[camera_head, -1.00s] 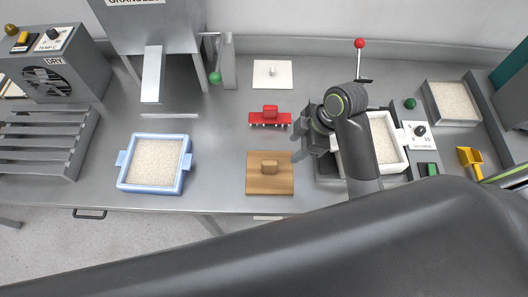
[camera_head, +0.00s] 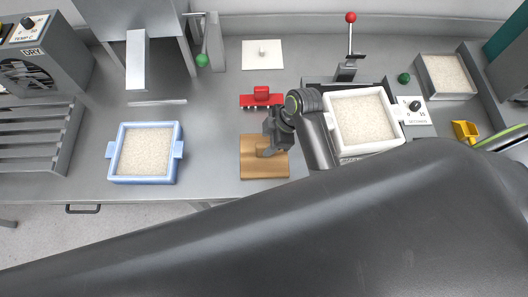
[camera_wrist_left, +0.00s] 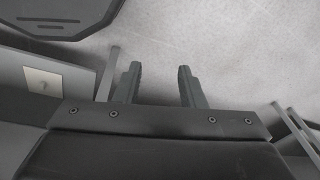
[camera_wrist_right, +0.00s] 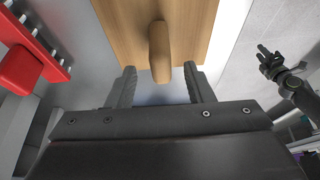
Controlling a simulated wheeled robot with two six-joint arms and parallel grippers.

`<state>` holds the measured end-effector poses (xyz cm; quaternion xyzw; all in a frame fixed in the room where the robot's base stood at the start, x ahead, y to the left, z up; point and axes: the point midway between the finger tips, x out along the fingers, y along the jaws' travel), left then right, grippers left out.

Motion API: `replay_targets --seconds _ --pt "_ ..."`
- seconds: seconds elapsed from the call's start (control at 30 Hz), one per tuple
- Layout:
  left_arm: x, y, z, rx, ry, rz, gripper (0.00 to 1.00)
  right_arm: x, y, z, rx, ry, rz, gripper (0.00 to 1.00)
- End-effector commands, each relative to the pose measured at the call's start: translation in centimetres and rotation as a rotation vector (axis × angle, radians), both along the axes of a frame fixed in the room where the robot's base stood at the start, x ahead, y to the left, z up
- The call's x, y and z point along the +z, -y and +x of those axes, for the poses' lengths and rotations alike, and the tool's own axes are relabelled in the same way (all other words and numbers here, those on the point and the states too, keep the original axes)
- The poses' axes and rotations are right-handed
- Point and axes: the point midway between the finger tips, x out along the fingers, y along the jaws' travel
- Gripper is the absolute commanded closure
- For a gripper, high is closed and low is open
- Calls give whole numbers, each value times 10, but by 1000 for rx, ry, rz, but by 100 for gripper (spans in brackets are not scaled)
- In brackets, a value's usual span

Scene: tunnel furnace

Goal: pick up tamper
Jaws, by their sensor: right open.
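The tamper is a flat wooden board (camera_head: 252,172) with a raised wooden handle, lying on the grey bench in the middle of the head view. In the right wrist view the board (camera_wrist_right: 195,25) fills the top, with its handle (camera_wrist_right: 159,50) pointing down between the fingers. My right gripper (camera_head: 266,152) is open at the handle, partly covering it in the head view. Its fingers stand on both sides of the handle's near end, with gaps. My left gripper (camera_wrist_left: 158,68) is open and empty over the pale floor; it is not identifiable in the head view.
A red toothed tool (camera_head: 262,98) lies just behind the board, and a white plate with a knob (camera_head: 262,54) farther back. A blue-rimmed tray of granules (camera_head: 111,170) stands left; a white-rimmed tray (camera_head: 396,138) stands right, near my arm. Bench between board and blue tray is clear.

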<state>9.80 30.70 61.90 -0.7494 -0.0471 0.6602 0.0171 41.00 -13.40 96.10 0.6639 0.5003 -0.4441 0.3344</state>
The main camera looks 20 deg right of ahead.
Motion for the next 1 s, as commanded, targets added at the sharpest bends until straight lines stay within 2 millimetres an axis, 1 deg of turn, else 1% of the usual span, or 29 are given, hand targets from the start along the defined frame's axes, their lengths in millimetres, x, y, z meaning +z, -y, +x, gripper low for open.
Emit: replay_targets --seconds 0.17,0.37,0.53,0.67,0.87,0.9,1.0 --pt "5 0 -4 1 -6 0 64 -7 -4 0 0 -3 2 53" --pt "16 0 -13 4 -19 0 64 -27 -13 1 -1 -3 1 53" --pt "18 0 -14 4 -22 0 64 -43 -19 4 -1 -1 1 53" --pt "19 0 -15 4 -23 0 64 -49 -21 5 0 1 1 53" --pt "18 0 -14 4 -23 0 64 -49 -21 5 0 1 1 53" --pt "18 0 -14 4 -23 0 64 -49 -21 5 0 1 1 54" --pt "18 0 -14 4 -23 -1 64 -49 -21 5 0 1 1 67"
